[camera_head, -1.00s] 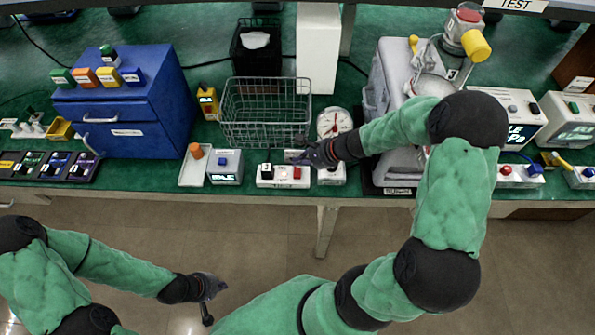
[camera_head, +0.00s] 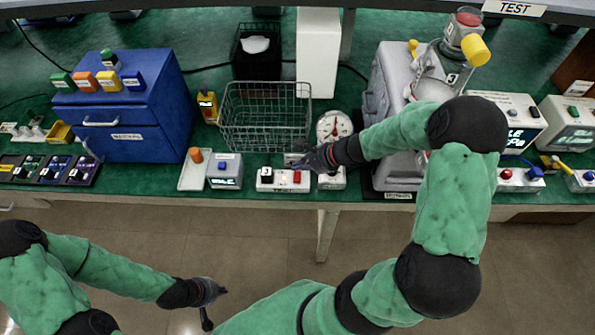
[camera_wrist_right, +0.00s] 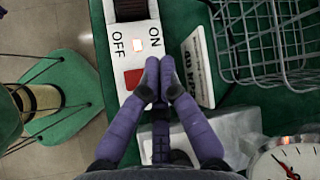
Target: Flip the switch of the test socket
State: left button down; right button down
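The test socket (camera_head: 283,180) is a white box at the table's front edge, with a black outlet and a red switch (camera_head: 297,177). My right gripper (camera_head: 303,165) is over the box's right end. In the wrist view its fingertips (camera_wrist_right: 161,72) are together with nothing between them, just right of the red switch; contact cannot be told. My left gripper (camera_head: 214,305) hangs empty over the floor, fingers apart.
A wire basket (camera_head: 265,115) and a round dial gauge (camera_head: 334,126) stand behind the socket. A grey box with a blue button (camera_head: 225,171) stands to its left. A small sign (camera_wrist_right: 192,65) lies beside the fingertips. The floor in front is clear.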

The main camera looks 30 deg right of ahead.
aim_at(300, 173)
jog(key=shift+f, duration=0.1)
dwell(0.4)
jog(key=shift+f+b, duration=0.35)
jog(key=shift+b, duration=0.15)
jog(key=shift+r, duration=0.1)
jog(key=shift+r+p, duration=0.3)
jog(key=shift+r, duration=0.05)
jog(key=shift+r, duration=0.1)
dwell(0.4)
notch_tip(300, 173, up, 5)
jog(key=p, duration=0.4)
dwell(0.6)
